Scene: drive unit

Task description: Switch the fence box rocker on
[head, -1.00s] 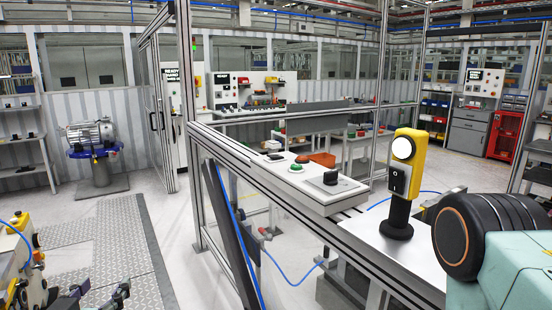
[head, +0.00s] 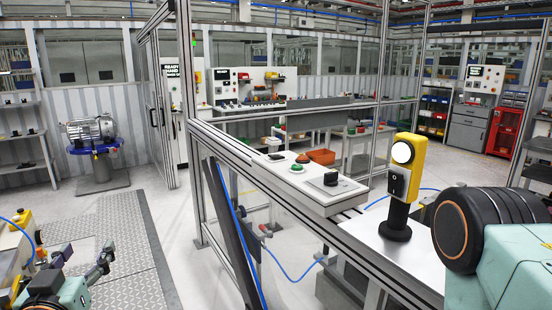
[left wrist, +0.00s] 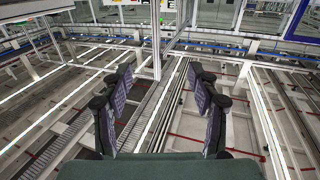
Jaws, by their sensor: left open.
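The fence box (head: 407,160) is a yellow box with a round white lamp on its face, standing upright on a short black post in the head view. Its rocker (head: 397,186) is a small dark switch with a white mark below the lamp; which way it is tipped is too small to tell. My left gripper (head: 85,261) is at the lower left of the head view, far from the box. In the left wrist view its two padded fingers (left wrist: 160,88) are spread apart with nothing between them. My right gripper is out of view.
A metal fence rail (head: 300,205) runs diagonally between my left gripper and the box. A control panel (head: 315,182) with knobs and buttons lies on it. My teal and black right arm stands close right of the box. A motor (head: 92,133) sits on a stand at left.

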